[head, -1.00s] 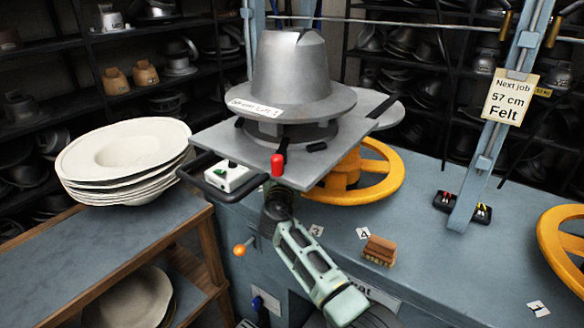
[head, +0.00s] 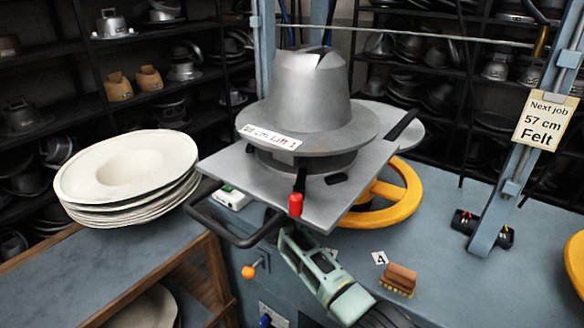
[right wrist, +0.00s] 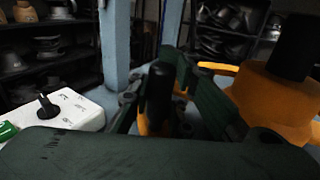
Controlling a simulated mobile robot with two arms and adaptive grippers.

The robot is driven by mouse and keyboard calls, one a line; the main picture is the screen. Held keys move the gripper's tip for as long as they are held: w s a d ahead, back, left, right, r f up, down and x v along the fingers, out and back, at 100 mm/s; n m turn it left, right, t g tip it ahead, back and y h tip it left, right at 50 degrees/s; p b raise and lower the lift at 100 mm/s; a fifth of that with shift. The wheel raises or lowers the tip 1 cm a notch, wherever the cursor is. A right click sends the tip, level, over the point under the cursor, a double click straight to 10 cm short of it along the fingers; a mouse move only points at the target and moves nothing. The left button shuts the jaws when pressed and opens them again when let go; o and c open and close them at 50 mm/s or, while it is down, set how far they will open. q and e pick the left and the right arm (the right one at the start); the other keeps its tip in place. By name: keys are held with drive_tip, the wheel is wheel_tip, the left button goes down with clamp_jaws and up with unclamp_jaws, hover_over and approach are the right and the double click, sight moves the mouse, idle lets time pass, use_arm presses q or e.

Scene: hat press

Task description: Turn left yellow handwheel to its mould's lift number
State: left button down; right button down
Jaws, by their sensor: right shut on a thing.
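The left yellow handwheel (head: 402,205) lies under a grey plate, its right rim showing. A grey metal hat mould (head: 305,90) stands on the plate (head: 225,170). The brim's white label (head: 268,136) reads about "58 cm" with "Lift" in red; its digit is hard to make out. My right arm comes up from the bottom in the head view, and the plate hides its gripper there. In the right wrist view my right gripper (right wrist: 158,105) has its dark fingers around an upright black handle (right wrist: 160,88), with yellow wheel parts beside it. My left gripper is not in view.
A red knob (head: 295,205) and black bar handle (head: 232,237) are at the plate's front. A card "A" (head: 380,258) and wooden brush (head: 399,280) lie on the bench. White felt hats (head: 128,175) are stacked left. Another yellow handwheel (head: 575,263) is at the right edge.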

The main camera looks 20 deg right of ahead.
drive_tip(key=shift+a+f, duration=0.1)
drive_tip(key=shift+a, duration=0.35)
drive_tip(key=c, duration=1.6)
unclamp_jaws()
drive_tip(key=shift+a, duration=0.15)
drive_tip(key=shift+d, duration=0.25)
drive_tip(key=v, duration=1.2)
